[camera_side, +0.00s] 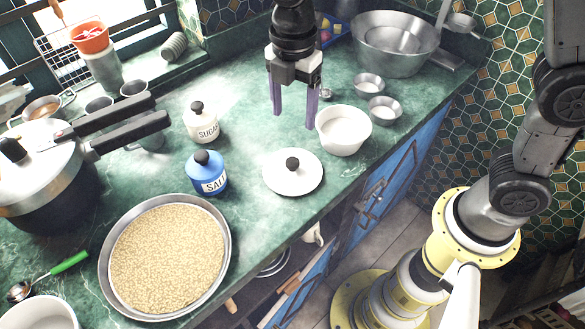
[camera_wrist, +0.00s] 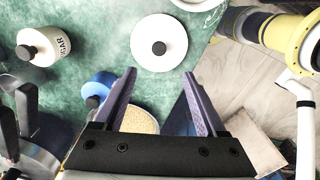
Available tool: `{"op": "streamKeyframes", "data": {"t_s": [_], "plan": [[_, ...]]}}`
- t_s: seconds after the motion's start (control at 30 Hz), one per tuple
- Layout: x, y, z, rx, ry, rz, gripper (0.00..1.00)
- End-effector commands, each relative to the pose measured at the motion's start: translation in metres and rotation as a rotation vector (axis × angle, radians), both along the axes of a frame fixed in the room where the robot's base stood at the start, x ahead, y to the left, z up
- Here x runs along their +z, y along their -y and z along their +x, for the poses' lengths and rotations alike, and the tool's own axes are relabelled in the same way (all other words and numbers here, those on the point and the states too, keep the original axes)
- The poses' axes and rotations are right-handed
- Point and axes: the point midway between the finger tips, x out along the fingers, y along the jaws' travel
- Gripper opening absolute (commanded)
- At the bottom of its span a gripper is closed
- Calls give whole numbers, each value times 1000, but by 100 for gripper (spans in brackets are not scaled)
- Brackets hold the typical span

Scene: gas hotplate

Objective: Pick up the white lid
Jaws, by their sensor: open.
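The white lid (camera_side: 293,173) is a round disc with a black knob on top. It lies flat on the green marble counter near its front edge. In the wrist view the white lid (camera_wrist: 159,42) shows at the top middle, beyond the fingertips. My gripper (camera_side: 295,112) is open and empty, pointing down above the counter, behind the lid and beside the white bowl in the side view. In the wrist view its two purple fingers (camera_wrist: 160,75) are spread wide apart with nothing between them.
A white bowl (camera_side: 343,131) stands right of my gripper. The blue salt jar (camera_side: 208,175) and white sugar jar (camera_side: 201,123) stand left of the lid. A round pan of grain (camera_side: 221,262) lies at the front left. The counter around the lid is clear.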

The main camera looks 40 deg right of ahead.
Motion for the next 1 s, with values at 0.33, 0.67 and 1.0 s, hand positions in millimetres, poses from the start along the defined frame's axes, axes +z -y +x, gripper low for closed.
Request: {"op": "streamKeyframes", "data": {"t_s": [0.33, 0.67, 1.0], "plan": [[-60, 0, -2, -1, -4, -2, 74], [-87, 0, -1, -2, -1, 0, 74], [-130, -2, 1, -2, 1, 0, 74]]}}
